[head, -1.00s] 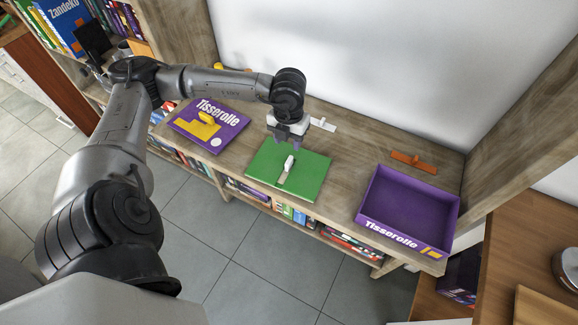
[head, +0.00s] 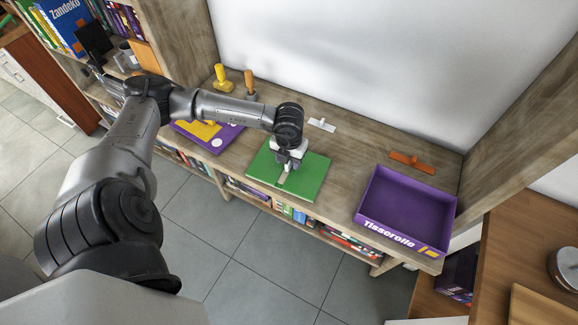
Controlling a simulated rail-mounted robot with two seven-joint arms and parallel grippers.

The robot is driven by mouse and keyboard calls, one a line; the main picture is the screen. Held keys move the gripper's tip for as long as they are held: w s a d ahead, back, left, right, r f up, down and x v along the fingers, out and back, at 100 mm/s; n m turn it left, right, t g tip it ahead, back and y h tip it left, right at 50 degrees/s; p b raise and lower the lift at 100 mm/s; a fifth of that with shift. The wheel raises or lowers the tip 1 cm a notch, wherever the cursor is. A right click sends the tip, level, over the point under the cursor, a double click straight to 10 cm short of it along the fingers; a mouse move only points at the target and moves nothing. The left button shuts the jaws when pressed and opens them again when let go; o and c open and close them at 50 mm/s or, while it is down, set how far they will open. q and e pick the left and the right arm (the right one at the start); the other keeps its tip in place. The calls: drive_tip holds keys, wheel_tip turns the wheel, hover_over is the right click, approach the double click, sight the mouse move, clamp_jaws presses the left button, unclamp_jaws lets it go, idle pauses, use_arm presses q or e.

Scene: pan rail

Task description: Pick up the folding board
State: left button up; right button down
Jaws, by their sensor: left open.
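The green board (head: 309,181), which I take for the folding board, lies flat on the wooden shelf top. A pale strip (head: 284,178) lies on its middle, partly hidden by my gripper. My left gripper (head: 287,168) is open, pointing down over the middle of the board at the strip. I cannot tell whether its fingers touch the strip or stand just around it. My right gripper is not in view.
A purple box (head: 408,207) stands at the right, with an orange piece (head: 412,162) behind it. A purple lid (head: 222,139) lies left, partly under my arm. A white piece (head: 321,125), a yellow piece (head: 222,79) and an orange-handled tool (head: 249,84) stand or lie along the back.

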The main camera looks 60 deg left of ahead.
use_arm(q)
clamp_jaws()
idle(0.4)
drive_tip(key=shift+r, duration=0.1)
drive_tip(key=shift+r, duration=0.55)
drive_tip(key=r, duration=0.1)
drive_tip(key=d+r+b, duration=0.1)
drive_tip(key=r, duration=0.1)
drive_tip(key=shift+w+r, duration=0.15)
drive_tip(key=shift+w, duration=0.05)
drive_tip(key=w+d+r, duration=0.3)
drive_tip(key=d+r, duration=0.3)
drive_tip(key=d, duration=0.4)
drive_tip(key=shift+r+b, duration=0.2)
drive_tip(key=shift+b, duration=0.25)
drive_tip(key=shift+w+r, duration=0.1)
drive_tip(key=shift+w, duration=0.05)
